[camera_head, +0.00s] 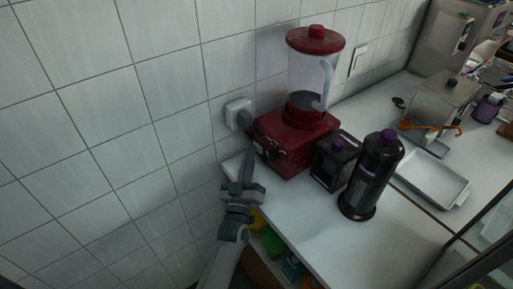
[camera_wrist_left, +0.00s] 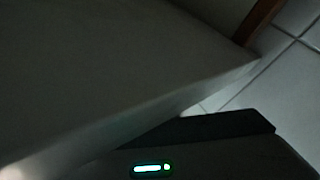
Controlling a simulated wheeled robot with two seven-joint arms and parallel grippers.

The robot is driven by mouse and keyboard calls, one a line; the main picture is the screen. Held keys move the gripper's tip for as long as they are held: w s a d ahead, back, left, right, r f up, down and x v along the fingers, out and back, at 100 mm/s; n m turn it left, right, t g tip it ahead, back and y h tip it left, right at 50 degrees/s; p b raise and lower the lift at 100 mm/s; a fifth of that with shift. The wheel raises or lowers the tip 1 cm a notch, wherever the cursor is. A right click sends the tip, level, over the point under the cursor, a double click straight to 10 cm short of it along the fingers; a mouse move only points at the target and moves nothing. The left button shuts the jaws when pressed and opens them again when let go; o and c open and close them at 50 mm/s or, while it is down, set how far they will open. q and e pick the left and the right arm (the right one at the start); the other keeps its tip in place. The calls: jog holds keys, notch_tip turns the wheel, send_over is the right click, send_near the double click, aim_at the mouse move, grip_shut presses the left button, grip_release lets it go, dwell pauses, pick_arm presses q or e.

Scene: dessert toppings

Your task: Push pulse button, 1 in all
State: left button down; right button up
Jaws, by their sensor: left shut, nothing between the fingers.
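A red blender (camera_head: 298,138) with a clear jar and red lid stands on the white counter by the tiled wall. Dark controls (camera_head: 272,152) show on the front left face of its base; the pulse button is too small to pick out. My left gripper (camera_head: 248,154) is shut and empty, its fingertips pointing up beside the left of the blender base. Whether they touch it I cannot tell. In the left wrist view the dark gripper (camera_wrist_left: 225,125) is seen over a pale surface, and no blender shows. My right gripper is not in view.
A black, purple-topped bottle (camera_head: 372,175) and a small dark box (camera_head: 333,160) stand right of the blender. A white wall socket (camera_head: 238,114) with a plug is behind the gripper. The counter (camera_head: 305,215) is clear in front; a white tray (camera_head: 436,182) lies farther right.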

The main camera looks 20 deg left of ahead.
pick_arm(q)
jog(key=shift+s+d+f, duration=0.1)
jog(key=shift+s+f, duration=0.05)
jog(key=shift+f, duration=0.55)
jog(key=shift+s+a+p, duration=0.6)
jog(key=shift+s+a, duration=0.15)
jog(key=shift+a, duration=0.1)
jog(key=shift+s+a+r+p, duration=0.25)
jog(key=shift+s+a+p, duration=0.1)
jog(key=shift+s+a, duration=0.55)
jog(key=shift+s, duration=0.1)
